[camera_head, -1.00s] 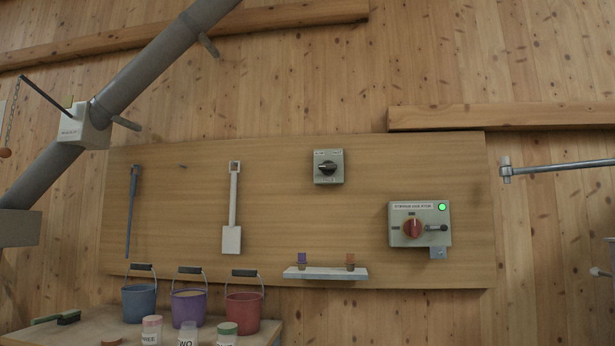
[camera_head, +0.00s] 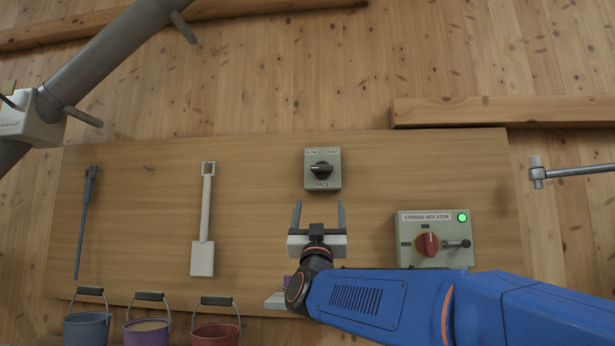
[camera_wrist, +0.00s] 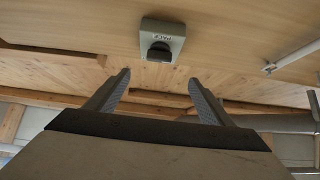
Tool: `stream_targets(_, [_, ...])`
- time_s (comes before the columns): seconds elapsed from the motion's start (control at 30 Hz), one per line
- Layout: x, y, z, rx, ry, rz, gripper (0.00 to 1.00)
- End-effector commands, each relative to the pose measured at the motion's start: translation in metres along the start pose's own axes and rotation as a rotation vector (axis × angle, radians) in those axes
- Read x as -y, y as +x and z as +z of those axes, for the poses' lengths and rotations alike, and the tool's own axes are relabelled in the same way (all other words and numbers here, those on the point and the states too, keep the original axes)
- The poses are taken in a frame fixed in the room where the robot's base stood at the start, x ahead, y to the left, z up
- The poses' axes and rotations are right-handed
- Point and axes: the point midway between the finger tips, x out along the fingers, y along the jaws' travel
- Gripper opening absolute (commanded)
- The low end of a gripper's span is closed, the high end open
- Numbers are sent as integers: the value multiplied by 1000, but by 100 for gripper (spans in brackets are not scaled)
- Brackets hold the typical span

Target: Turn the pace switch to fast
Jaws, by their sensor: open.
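The pace switch (camera_head: 322,169) is a small grey box on the wooden board, with a black knob, "PACE" printed below the knob and smaller labels at its top left and top right. The knob's exact setting is too small to tell. In the wrist view the pace switch (camera_wrist: 161,41) shows upside down, beyond the fingertips. My gripper (camera_head: 319,204) is open and empty, its two fingers pointing up, just below the switch in the head view and apart from it. In the wrist view my gripper (camera_wrist: 158,82) has its fingers spread on either side below the knob.
The stirrer isolator (camera_head: 434,238), with a red knob and green light, is right of my gripper, above my arm. A white paddle (camera_head: 203,225) hangs left. Several buckets (camera_head: 216,328) stand lower left. My arm partly hides a small shelf (camera_head: 277,300). The board around the switch is clear.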

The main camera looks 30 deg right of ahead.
Motion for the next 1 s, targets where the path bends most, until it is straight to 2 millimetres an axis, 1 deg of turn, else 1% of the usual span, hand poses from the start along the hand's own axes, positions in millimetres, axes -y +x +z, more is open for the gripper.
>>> stream_targets(0.17, [-3, 11, -3, -14, -4, 15, 75])
stream_targets(0.27, [-3, 23, -2, -13, -4, 14, 75])
stream_targets(0.8, [-4, 118, -3, -12, -4, 13, 75])
stream_targets(1.0, [-4, 150, -3, -12, -4, 13, 75])
